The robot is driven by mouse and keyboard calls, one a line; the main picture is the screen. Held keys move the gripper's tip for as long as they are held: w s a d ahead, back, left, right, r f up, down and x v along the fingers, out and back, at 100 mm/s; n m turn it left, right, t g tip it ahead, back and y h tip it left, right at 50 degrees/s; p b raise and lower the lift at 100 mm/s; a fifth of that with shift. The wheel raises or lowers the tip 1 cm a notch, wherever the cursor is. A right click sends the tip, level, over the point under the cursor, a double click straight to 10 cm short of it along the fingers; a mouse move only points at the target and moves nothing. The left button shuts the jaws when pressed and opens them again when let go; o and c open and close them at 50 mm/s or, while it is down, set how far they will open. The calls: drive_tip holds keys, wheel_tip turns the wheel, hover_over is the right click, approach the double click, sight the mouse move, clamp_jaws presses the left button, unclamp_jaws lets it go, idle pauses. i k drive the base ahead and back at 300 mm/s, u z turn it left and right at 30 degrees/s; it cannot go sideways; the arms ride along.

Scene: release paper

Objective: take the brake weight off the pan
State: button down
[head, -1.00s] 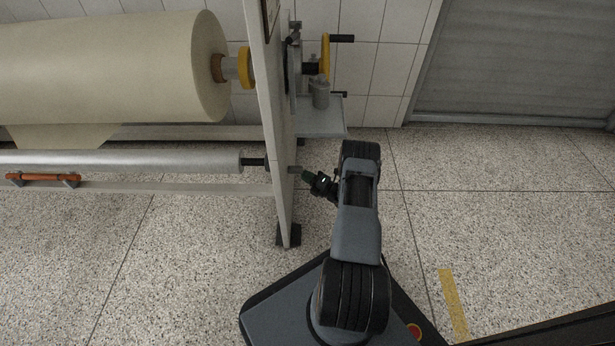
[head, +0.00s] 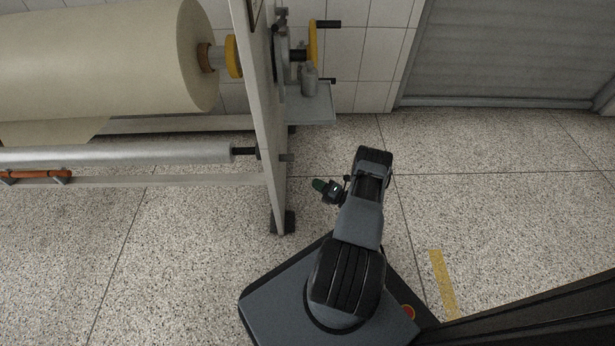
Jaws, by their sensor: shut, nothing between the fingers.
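A small grey cylindrical weight (head: 309,82) with a narrower top stands upright beside the brake at the right of the roll stand. Below it is a flat grey plate (head: 318,108) fixed to the stand's upright. I cannot tell whether the weight rests on this plate or on a separate pan above it. My gripper (head: 319,185), with dark green fingertips, is shut and empty. It is over the floor, right of the upright, well below the weight in the picture and apart from it.
The pale upright (head: 262,130) of the stand, with a dark foot (head: 283,222), is left of my gripper. A yellow handwheel (head: 312,45) with a black handle is above the weight. A large paper roll (head: 100,60) fills the left. Floor to the right is clear.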

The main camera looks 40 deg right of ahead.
sight(309, 75)
drive_tip(key=k, duration=1)
